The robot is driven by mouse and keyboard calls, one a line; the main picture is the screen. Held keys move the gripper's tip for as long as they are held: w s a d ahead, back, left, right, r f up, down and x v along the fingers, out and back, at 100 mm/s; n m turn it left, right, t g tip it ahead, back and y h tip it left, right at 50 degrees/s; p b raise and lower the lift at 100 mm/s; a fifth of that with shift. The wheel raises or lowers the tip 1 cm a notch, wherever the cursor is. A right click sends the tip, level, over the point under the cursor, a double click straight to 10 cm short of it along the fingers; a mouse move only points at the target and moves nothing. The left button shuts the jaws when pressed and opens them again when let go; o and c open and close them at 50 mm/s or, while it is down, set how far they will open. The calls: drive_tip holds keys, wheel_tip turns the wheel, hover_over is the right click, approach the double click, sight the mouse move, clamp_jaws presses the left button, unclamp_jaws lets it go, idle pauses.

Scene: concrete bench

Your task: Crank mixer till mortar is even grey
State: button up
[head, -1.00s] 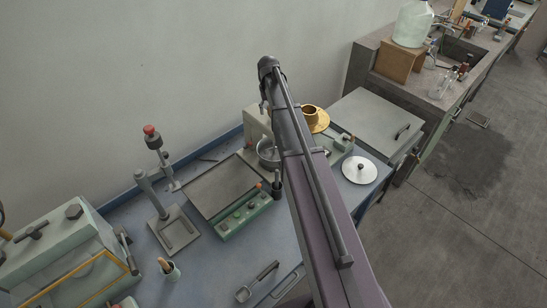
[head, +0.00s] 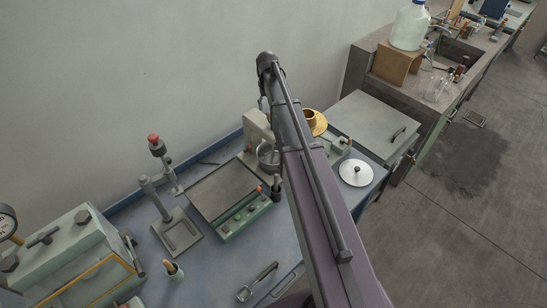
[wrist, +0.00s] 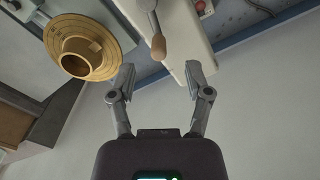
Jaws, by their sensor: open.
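The mixer (head: 257,128) is a cream stand body at the back of the blue bench, with a metal bowl (head: 268,158) under it. My arm covers its right side, and the mortar cannot be made out. In the wrist view, the mixer's pale body (wrist: 190,28) fills the upper middle. A crank handle with a rounded wooden grip (wrist: 158,46) hangs from a grey arm in front of it. My gripper (wrist: 160,70) is open and empty, and the grip's end shows just beyond and between the fingertips, apparently apart from them. The head view hides my gripper.
A brass collar on a round plate (wrist: 96,50) lies left of the crank; it shows in the head view (head: 318,122). A flat green-based plate unit (head: 222,190), a stand with a red knob (head: 155,145) and a white lid (head: 356,172) are nearby.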

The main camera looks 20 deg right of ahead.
drive_tip(key=shift+r+p, duration=0.8)
drive_tip(key=shift+r, duration=0.25)
drive_tip(key=s+a+f+b, duration=0.4)
drive_tip(key=s, duration=0.5)
drive_tip(key=s+a+f+n+b, duration=0.1)
drive_tip(key=s+a+f+b, duration=0.3)
drive_tip(key=s, duration=0.5)
drive_tip(key=s+a+f+b, duration=0.4)
drive_tip(key=s+a, duration=0.1)
drive_tip(key=s, duration=0.4)
drive_tip(key=shift+s+f+n+b, duration=0.3)
drive_tip(key=shift+s, duration=0.1)
